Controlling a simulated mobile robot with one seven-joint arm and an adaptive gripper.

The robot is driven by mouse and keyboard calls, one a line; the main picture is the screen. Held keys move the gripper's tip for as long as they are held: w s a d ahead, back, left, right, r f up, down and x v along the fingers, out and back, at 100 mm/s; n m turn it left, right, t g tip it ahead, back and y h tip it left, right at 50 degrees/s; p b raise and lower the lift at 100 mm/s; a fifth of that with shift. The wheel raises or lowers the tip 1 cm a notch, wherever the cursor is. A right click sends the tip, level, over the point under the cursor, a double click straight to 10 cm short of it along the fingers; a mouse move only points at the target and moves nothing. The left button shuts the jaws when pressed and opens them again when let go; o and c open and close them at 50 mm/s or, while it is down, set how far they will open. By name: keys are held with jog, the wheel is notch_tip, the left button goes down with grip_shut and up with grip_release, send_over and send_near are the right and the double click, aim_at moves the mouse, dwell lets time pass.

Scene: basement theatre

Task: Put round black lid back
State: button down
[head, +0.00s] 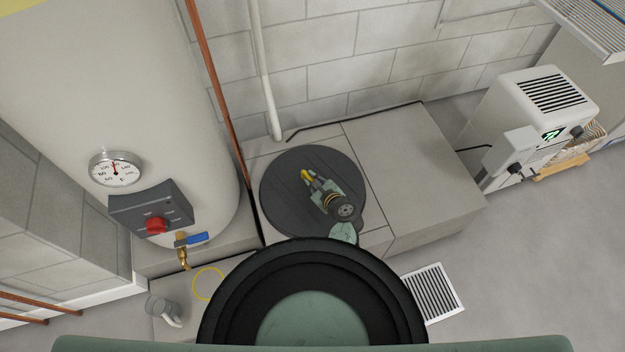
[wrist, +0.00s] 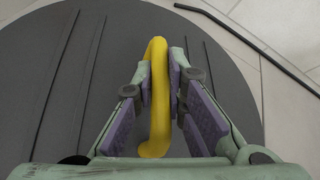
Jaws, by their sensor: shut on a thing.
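The round black lid (head: 283,205) is a wide dark disc with straight ridges, over the pale tiled block beside the tank. A yellow handle (head: 306,174) stands up from it. My gripper (head: 311,178) is above the lid, pointing down, and shut on the handle. In the wrist view, the yellow handle (wrist: 158,115) lies between the purple finger pads of my gripper (wrist: 156,82), and the lid (wrist: 45,80) fills most of the picture behind. I cannot tell whether the lid lies flat on the surface or is slightly raised. What is under it is hidden.
A large pale tank (head: 110,80) with a gauge and a blue-handled valve (head: 193,239) stands left. A copper pipe (head: 215,85) and a white pipe (head: 262,70) rise behind the lid. A white unit (head: 540,105) stands right. A floor grate (head: 433,293) and open floor lie lower right.

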jog(key=shift+s+f, duration=0.25)
jog(key=shift+f, duration=0.35)
jog(key=shift+s+f, duration=0.2)
jog(key=shift+f, duration=0.4)
jog(key=c, duration=1.5)
grip_release()
jog(key=shift+d, duration=0.1)
jog(key=shift+c, duration=0.2)
jog(key=shift+s+f, duration=0.1)
jog(key=shift+s+d+r, duration=0.25)
jog(key=shift+s+d, duration=0.05)
jog(key=shift+s, duration=0.1)
jog(key=v, duration=0.4)
jog(key=r+v, duration=0.1)
jog(key=v, duration=0.1)
jog(key=shift+w+r, duration=0.1)
jog(key=shift+w, duration=0.25)
jog(key=shift+s+d+r, duration=0.1)
jog(key=shift+s+r, duration=0.25)
jog(key=shift+r, duration=0.2)
